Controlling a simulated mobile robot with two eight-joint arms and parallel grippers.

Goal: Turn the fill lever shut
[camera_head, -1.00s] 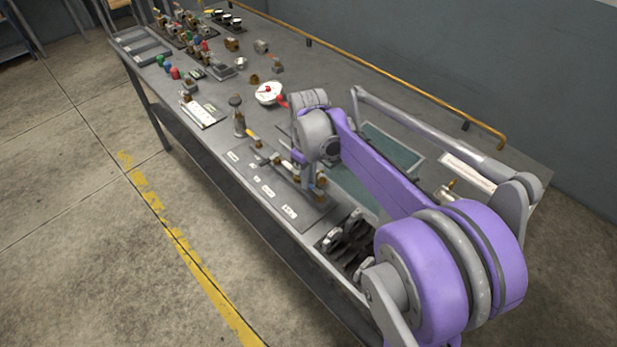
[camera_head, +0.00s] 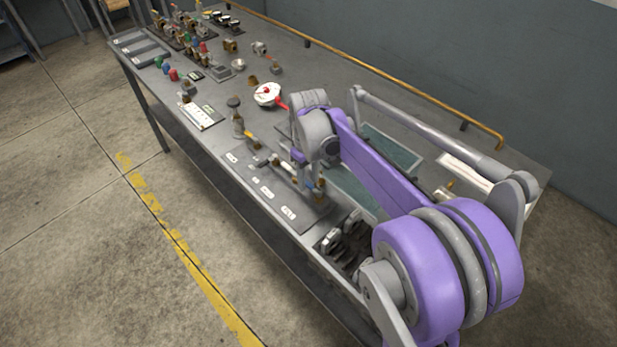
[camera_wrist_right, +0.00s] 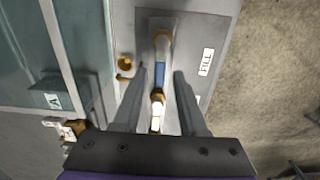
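The fill lever (camera_wrist_right: 160,75) is a short blue-sleeved handle with brass fittings on a grey pipe panel, beside a white FILL label (camera_wrist_right: 206,62) in the right wrist view. My right gripper (camera_wrist_right: 160,71) is open, its two grey fingers on either side of the lever with a gap visible at each side. I cannot tell how far the fingers reach down beside it. In the head view my right gripper (camera_head: 303,168) points down over the near end of the labelled valve panel (camera_head: 270,178), and my arm partly hides the lever. My left gripper is not in view.
A red-and-white dial (camera_head: 267,94) stands on the bench beyond my wrist. A brass fitting (camera_wrist_right: 125,66) and a tray marked A (camera_wrist_right: 52,100) lie left of the lever in the wrist view. A yellow rail (camera_head: 390,77) runs along the bench's back edge.

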